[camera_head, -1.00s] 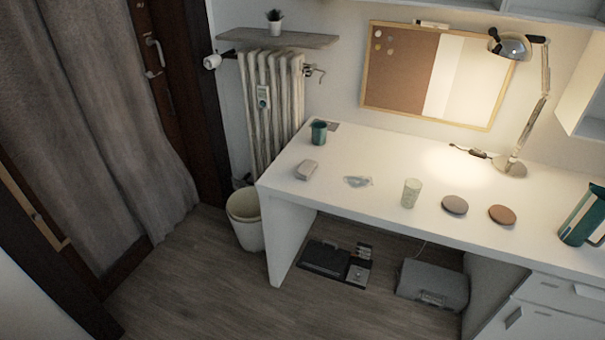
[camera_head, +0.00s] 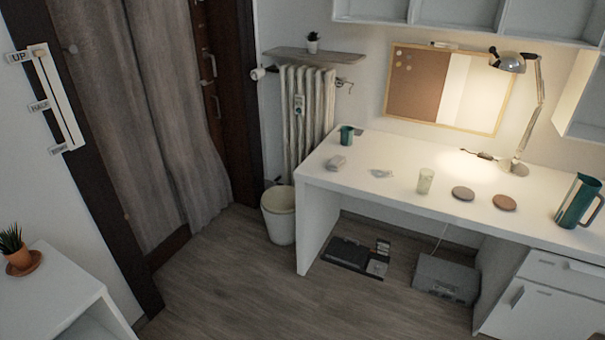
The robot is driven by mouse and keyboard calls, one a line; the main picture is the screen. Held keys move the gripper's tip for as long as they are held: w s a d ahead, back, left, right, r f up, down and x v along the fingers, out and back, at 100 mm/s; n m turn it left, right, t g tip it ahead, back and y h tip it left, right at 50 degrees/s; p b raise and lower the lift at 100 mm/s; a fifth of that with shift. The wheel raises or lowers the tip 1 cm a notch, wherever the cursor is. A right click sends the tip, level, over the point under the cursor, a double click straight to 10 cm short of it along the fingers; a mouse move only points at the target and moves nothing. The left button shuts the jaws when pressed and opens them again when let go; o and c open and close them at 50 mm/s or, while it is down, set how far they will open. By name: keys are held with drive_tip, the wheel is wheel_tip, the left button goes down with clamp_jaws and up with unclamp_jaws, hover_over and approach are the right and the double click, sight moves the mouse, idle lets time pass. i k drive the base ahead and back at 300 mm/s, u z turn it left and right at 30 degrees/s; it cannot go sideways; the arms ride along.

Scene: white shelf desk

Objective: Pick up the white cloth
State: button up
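A small, flat, pale crumpled thing (camera_head: 381,173) lies on the white desk (camera_head: 400,200), left of a pale green tumbler (camera_head: 425,181). It looks like the white cloth, but it is too small to be sure. A small pale rounded block (camera_head: 337,163) lies to its left, near the desk's left end. My gripper is not in view.
A green mug (camera_head: 347,135), two round coasters (camera_head: 463,193) (camera_head: 504,202) and a green jug (camera_head: 578,201) stand on the desk. A lamp (camera_head: 519,168) is at the back. A bin (camera_head: 279,215) stands left of the desk. A white cabinet (camera_head: 55,295) is at lower left. Floor between is clear.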

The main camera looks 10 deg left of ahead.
sight(337, 163)
drive_tip(key=u, duration=0.1)
drive_tip(key=k, duration=0.6)
drive_tip(key=u, duration=0.6)
drive_tip(key=i, duration=1.2)
drive_tip(key=u, duration=0.45)
drive_tip(key=i, duration=1.6)
drive_tip(key=u, duration=0.05)
